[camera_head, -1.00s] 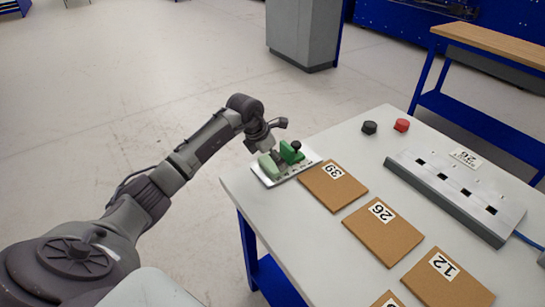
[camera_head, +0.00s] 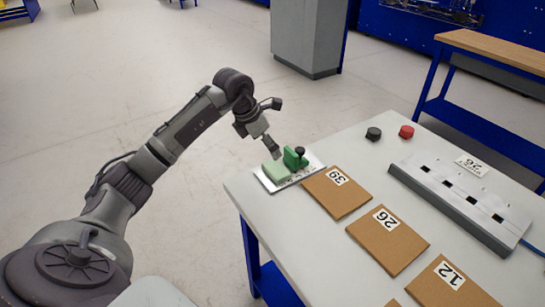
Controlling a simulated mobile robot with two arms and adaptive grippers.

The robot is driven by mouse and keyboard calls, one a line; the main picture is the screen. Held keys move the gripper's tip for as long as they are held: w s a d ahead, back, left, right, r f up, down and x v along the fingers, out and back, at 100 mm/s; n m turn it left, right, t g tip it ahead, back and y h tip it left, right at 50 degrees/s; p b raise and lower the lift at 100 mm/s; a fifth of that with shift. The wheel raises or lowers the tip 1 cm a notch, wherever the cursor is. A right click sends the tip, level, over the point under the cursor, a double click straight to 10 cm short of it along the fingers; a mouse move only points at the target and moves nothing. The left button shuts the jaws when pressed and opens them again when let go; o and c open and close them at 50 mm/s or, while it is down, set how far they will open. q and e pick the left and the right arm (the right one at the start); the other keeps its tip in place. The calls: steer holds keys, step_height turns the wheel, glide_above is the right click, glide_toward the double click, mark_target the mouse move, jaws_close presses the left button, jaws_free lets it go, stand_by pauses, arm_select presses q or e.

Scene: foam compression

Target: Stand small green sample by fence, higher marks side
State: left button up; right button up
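A small light green sample block (camera_head: 276,171) is on a metal plate (camera_head: 303,177) at the table's left corner. It sits just left of a dark green upright piece with a black knob (camera_head: 296,159), which looks like the fence. I cannot tell whether the two touch. The small marks on the plate are too small to read. My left gripper (camera_head: 275,150) is just above and behind the sample and looks clear of it. Its fingers are too small to tell open from shut. My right gripper is out of view.
Brown boards labelled 39 (camera_head: 336,196), 26 (camera_head: 388,244) and 12 (camera_head: 450,287) lie in a row on the table. A grey slotted box (camera_head: 462,200) is at the right. Black (camera_head: 373,134) and red (camera_head: 406,132) knobs stand at the back.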

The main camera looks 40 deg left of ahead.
arm_select(q)
steer(key=shift+v, duration=1.55)
steer(key=shift+f, duration=0.1)
